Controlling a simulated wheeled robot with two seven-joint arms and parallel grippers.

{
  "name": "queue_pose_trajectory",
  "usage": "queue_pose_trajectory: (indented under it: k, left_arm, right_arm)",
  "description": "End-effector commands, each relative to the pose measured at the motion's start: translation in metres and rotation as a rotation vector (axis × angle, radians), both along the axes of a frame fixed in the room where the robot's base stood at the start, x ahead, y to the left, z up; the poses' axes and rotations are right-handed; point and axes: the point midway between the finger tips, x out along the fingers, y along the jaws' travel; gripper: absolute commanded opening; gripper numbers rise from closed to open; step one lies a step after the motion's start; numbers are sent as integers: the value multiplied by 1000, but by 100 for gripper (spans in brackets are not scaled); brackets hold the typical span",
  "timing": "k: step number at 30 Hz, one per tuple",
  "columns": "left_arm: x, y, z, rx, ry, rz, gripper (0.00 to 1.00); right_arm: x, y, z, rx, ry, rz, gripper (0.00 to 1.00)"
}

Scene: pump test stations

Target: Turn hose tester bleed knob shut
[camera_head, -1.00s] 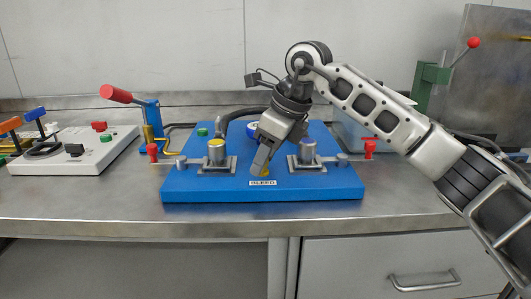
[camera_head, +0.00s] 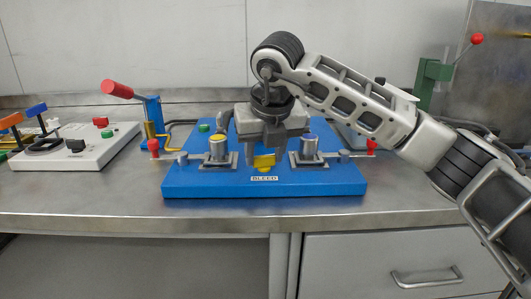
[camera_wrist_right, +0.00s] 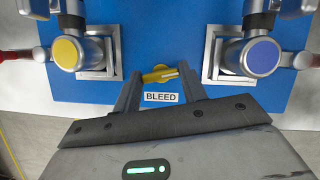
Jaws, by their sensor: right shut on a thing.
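The yellow bleed knob (camera_head: 264,162) sits at the front middle of the blue hose tester board (camera_head: 190,187), just behind the white BLEED label (camera_head: 264,178). My right gripper (camera_head: 265,157) reaches down over it and is shut on the knob, one finger on each side. In the right wrist view the knob (camera_wrist_right: 160,74) shows between the fingertips, its bar with a pale line lying nearly crosswise, the right end slightly higher. The label (camera_wrist_right: 161,97) is below it. My left gripper is not in view.
Metal fittings with a yellow cap (camera_head: 218,148) and a blue cap (camera_head: 309,148) flank the knob closely, with red-handled levers outward. A white control box (camera_head: 70,155) stands left. A red-handled blue clamp (camera_head: 152,115) is behind. The front bench strip (camera_head: 130,215) is clear.

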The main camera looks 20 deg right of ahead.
Motion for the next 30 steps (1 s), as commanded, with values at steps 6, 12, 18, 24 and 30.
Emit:
queue_pose_trajectory:
  k: [6, 12, 18, 24, 30]
  left_arm:
    - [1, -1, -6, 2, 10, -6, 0]
    - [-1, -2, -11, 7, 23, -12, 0]
    - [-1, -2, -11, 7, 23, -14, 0]
    - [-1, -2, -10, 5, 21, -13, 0]
    - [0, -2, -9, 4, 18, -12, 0]
  right_arm:
    - [0, 1, 1, 1, -2, -135, 19]
    - [0, 1, 1, 2, -1, -210, 19]
    - [1, 1, 1, 2, -1, -244, 19]
    - [1, 1, 1, 3, -1, -250, 19]
    - [1, 1, 1, 2, -1, -249, 19]
